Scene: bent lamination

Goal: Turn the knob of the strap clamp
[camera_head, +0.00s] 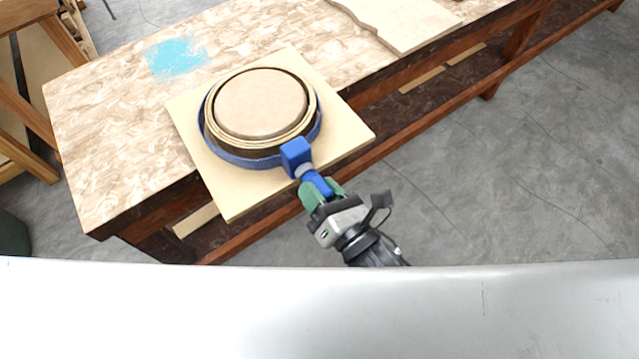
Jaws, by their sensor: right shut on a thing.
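The strap clamp's blue band (240,160) runs around a round bent-wood form (261,103) with pale laminations around it. The clamp's blue block (295,153) sits at the form's near right side. The blue knob (319,185) sticks out from the block toward me, past a short grey collar. My right gripper (321,192) has green fingertips, and they are shut on the knob and partly hide it. The left gripper is not in view.
The form rests on a square pale board (235,198) that overhangs the front edge of the wooden workbench (110,130). A wavy-edged pale board (410,22) lies at the back right. A light blue paint patch (175,57) marks the bench top. Open concrete floor (500,180) lies at right.

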